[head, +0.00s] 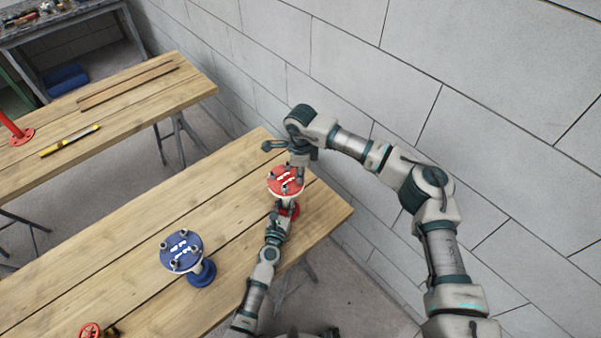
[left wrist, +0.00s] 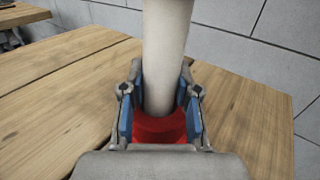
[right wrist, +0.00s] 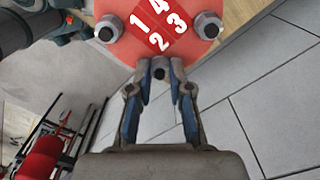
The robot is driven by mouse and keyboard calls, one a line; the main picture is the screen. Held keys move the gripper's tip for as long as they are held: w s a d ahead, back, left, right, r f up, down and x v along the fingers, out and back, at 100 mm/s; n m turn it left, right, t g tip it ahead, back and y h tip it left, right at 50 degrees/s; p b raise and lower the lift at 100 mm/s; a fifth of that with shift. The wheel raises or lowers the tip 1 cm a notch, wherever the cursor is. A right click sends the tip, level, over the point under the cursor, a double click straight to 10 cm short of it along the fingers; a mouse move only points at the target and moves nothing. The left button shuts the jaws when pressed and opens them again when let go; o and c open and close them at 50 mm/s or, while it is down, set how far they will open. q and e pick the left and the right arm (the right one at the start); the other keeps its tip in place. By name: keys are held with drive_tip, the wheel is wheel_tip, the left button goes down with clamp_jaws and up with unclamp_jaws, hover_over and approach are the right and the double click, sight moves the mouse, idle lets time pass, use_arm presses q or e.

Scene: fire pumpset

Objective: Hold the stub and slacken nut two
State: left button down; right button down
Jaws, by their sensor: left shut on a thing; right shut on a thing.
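The red stub stands upright on the near bench, with a round red top flange (head: 286,180) and a pale pipe (left wrist: 165,60) above a red foot (left wrist: 160,128). My left gripper (head: 278,219) is shut around the pipe just above the foot; its blue pads touch both sides in the left wrist view (left wrist: 160,105). The flange top, marked 1 to 4, fills the top of the right wrist view (right wrist: 155,45). My right gripper (right wrist: 160,72) is shut on nut two (right wrist: 159,68), beside the figure 2. Two other nuts show at the left (right wrist: 108,29) and right (right wrist: 207,26).
A blue flanged stub (head: 182,251) stands on the same bench (head: 140,240), left of the red one. A red handwheel (head: 90,330) is at the bottom edge. A grey block wall (head: 480,120) rises close behind the right arm. Another bench (head: 120,110) stands further left.

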use_arm(q)
drive_tip(key=shift+a+f, duration=0.1)
drive_tip(key=shift+a, duration=0.15)
use_arm(e)
drive_tip(key=shift+w+d+n, duration=0.1)
drive_tip(key=shift+d+n, duration=0.05)
drive_tip(key=shift+n, duration=0.6)
drive_tip(key=shift+w+d+n, duration=0.1)
drive_tip(key=shift+n, duration=0.65)
drive_tip(key=c, duration=1.2)
unclamp_jaws()
use_arm(q)
drive_tip(key=shift+d, duration=0.15)
use_arm(e)
drive_tip(key=shift+o, duration=0.7)
drive_tip(key=shift+s+a, duration=0.1)
drive_tip(key=shift+a, duration=0.1)
drive_tip(key=shift+a+r, duration=0.1)
use_arm(q)
drive_tip(key=shift+d, duration=0.1)
use_arm(e)
wheel_tip(320, 180, up, 12)
use_arm(q)
drive_tip(key=c, duration=0.8)
unclamp_jaws()
